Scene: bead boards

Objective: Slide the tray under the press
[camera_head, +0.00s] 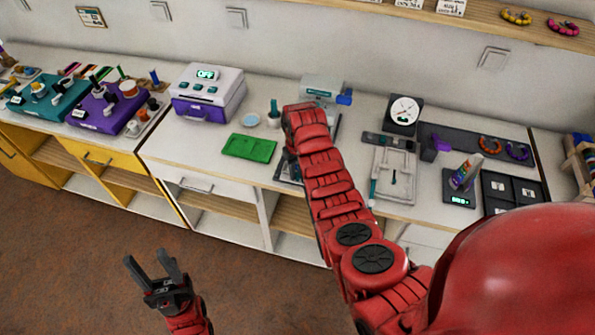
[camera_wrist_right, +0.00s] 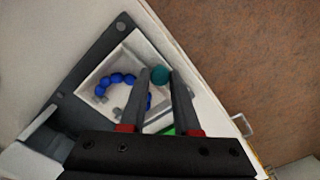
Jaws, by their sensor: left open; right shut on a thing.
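The white tray (camera_wrist_right: 103,72) shows in the right wrist view, holding a ring of blue beads (camera_wrist_right: 117,80) and lying on a dark grey base plate (camera_wrist_right: 66,108). A round teal knob (camera_wrist_right: 160,76) is at its side. My right gripper (camera_wrist_right: 161,72) is shut on this knob. In the head view my right arm hides the gripper and most of the tray. A grey machine with a blue handle (camera_head: 322,86), apparently the press, stands behind my right arm at the back of the counter. My left gripper (camera_head: 149,256) is open and empty, over the floor in front of the counter.
A green mat (camera_head: 249,148) lies left of my right arm, with a pale dish (camera_head: 251,121) and a teal holder (camera_head: 274,118) behind it. A white and purple machine reading OFF (camera_head: 207,88) stands further left. A scale (camera_head: 403,112) and a white board (camera_head: 394,172) are to the right.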

